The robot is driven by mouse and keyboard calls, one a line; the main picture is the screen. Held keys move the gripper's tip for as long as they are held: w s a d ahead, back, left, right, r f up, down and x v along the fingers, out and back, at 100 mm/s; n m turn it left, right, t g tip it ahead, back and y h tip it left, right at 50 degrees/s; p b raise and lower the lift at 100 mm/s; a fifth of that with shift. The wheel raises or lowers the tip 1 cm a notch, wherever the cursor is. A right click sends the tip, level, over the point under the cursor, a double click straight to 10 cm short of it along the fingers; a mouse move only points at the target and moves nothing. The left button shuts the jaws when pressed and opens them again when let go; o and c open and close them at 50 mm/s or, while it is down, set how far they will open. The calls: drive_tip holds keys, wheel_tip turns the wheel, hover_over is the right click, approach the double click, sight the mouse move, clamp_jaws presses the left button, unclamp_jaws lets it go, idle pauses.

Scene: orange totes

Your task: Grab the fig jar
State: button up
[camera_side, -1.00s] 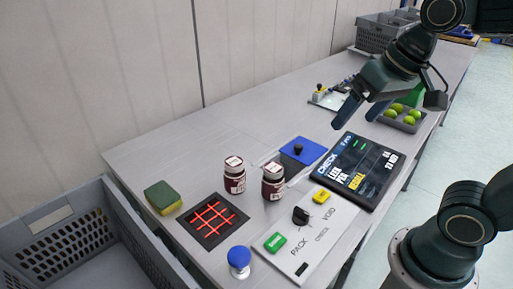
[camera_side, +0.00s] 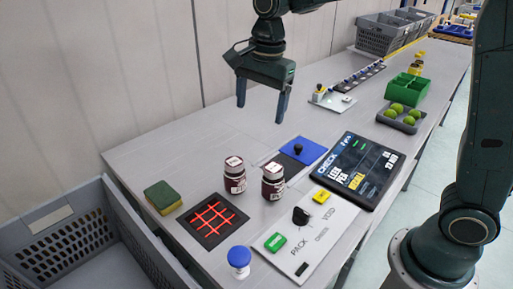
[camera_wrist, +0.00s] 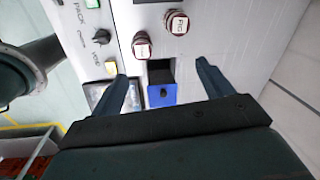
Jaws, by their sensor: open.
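Two dark red jars with white-and-red lids stand upright side by side on the grey bench. The lid of one jar (camera_wrist: 176,22) seems to read FIG in the wrist view; by its place it matches the left jar (camera_side: 235,177) in the side view. The other jar (camera_side: 273,183) stands just right of it, and its lid text is too small to read; it also shows in the wrist view (camera_wrist: 142,45). My gripper (camera_side: 261,112) is open and empty, in the air above and behind the jars. Its fingers also show in the wrist view (camera_wrist: 162,72).
A blue pad with a black knob (camera_side: 307,148) lies behind the right jar. A red-lit grid (camera_side: 212,216), green-yellow sponge (camera_side: 163,197), blue button (camera_side: 239,258), switch panel (camera_side: 297,262) and screen (camera_side: 352,172) surround the jars. A grey crate (camera_side: 50,215) stands front left.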

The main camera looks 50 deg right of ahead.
sight(233, 161)
drive_tip(key=shift+w+a+f+m+g, duration=0.4)
drive_tip(key=shift+w+f+m, duration=0.6)
drive_tip(key=shift+f, duration=1.4)
drive_tip(key=shift+w+a+f+m+g, duration=0.1)
drive_tip(key=shift+w+a+f+m, duration=0.8)
drive_tip(key=shift+f, duration=1.55)
drive_tip(key=shift+w+a+f+m+g, duration=0.25)
drive_tip(key=shift+w+f+m, duration=0.35)
drive_tip(key=shift+w+f, duration=1.3)
drive_tip(key=shift+s+f, duration=0.55)
drive_tip(key=shift+d+f, duration=0.1)
drive_tip(key=shift+f, duration=2.4)
drive_tip(key=c, duration=1.3)
drive_tip(key=shift+w+r, duration=0.1)
drive_tip(key=shift+r, duration=0.1)
wheel_tip(233, 161, up, 20)
drive_tip(key=shift+f, duration=0.15)
